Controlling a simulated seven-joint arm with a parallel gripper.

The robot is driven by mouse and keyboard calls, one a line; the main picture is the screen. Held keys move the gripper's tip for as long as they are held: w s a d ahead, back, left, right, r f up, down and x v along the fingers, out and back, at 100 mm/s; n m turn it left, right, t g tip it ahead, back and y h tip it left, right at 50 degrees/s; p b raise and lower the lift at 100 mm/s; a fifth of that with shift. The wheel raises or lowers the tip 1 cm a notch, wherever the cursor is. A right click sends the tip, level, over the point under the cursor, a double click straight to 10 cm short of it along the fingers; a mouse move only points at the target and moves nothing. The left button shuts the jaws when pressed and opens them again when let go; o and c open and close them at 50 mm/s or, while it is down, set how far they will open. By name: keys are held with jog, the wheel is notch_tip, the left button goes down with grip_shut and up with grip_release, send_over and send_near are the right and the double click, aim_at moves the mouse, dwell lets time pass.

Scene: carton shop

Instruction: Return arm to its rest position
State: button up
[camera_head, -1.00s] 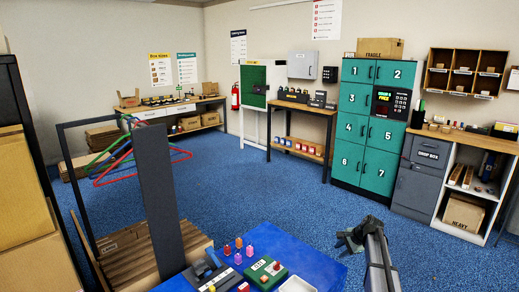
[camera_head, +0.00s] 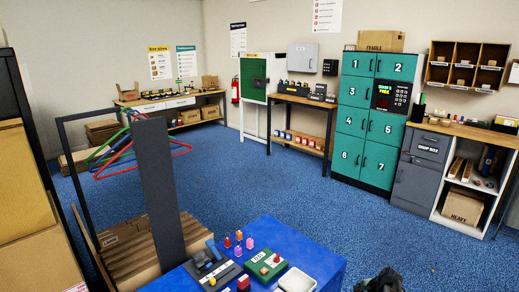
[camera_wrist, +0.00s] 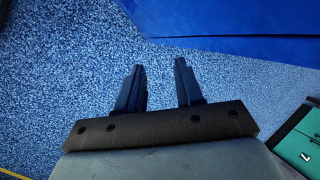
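My gripper (camera_wrist: 159,64) shows in the wrist view with its two dark fingers apart and nothing between them. Blue carpet (camera_wrist: 60,75) lies beyond the fingers. In the head view only a dark part of my arm's end (camera_head: 380,281) shows at the bottom edge, right of the blue table (camera_head: 325,262); the fingers cannot be made out there. The blue table's side also shows at the top right of the wrist view (camera_wrist: 230,20), apart from the fingers.
On the blue table are a green device (camera_head: 265,265), a white tray (camera_head: 297,280) and several small coloured pieces. A dark rack with hangers (camera_head: 160,190) stands left. Teal lockers (camera_head: 375,120) and a grey drop box (camera_head: 420,170) stand behind. The carpet between is clear.

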jog(key=s+a+f+n+g, duration=0.3)
jog(key=s+a+f+n, duration=0.1)
jog(key=s+a+f, duration=0.65)
jog(key=s+a+f+n+g+h, duration=0.1)
jog(key=s+a+f+n+g, duration=0.1)
jog(key=s, duration=1)
jog(key=s+a+f+n+g+h, duration=0.1)
jog(key=s+a+n, duration=0.4)
jog(key=s, duration=0.6)
jog(key=s+a+f+n+g+h, duration=0.2)
jog(key=s+a+n+g, duration=0.1)
jog(key=s, duration=0.9)
jog(key=shift+s+a+f+g, duration=0.3)
jog(key=shift+a+f+g, duration=0.1)
jog(key=shift+a, duration=0.35)
jog(key=shift+w, duration=0.1)
